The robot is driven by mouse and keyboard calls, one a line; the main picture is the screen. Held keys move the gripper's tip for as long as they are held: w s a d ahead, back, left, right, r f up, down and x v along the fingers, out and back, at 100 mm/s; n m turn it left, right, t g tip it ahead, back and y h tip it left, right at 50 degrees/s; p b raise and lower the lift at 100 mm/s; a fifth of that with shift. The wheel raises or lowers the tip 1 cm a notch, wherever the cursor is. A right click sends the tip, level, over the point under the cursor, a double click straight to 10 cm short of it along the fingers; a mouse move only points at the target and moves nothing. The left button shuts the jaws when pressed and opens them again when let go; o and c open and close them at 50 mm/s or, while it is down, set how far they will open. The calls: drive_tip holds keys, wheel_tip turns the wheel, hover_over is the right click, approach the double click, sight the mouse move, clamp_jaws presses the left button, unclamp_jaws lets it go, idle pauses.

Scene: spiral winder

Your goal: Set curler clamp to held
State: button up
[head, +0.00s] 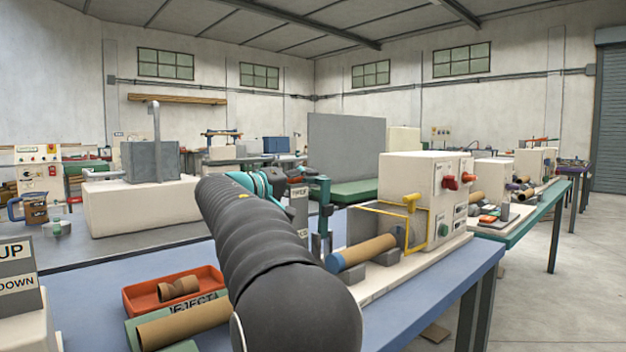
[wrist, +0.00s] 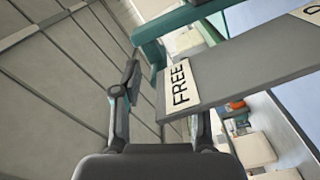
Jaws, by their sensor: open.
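The curler clamp (head: 322,212) is a dark green upright with a handle-like top, standing left of the cream winder in the head view. A teal bar (wrist: 170,24), probably part of it, crosses the top of the wrist view. Beside it is a grey label plate (head: 299,212); in the wrist view this plate (wrist: 230,78) shows FREE and the edge of a second label, cut off. My gripper (wrist: 168,98) is open, its fingers apart, with the FREE end of the plate beyond them. The teal bar lies ahead of the fingertips. Contact cannot be told. In the head view my arm hides most of the gripper.
The cream winder (head: 421,200) has red knobs and a yellow guard frame (head: 408,206). A brown tube (head: 368,251) lies before it. An orange tray (head: 172,287) stands left on the blue bench (head: 85,275), near another tube (head: 184,324). A grey panel (head: 346,147) rises behind.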

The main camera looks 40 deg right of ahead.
drive_tip(key=shift+w+d, duration=0.1)
drive_tip(key=shift+d, duration=1.35)
clamp_jaws()
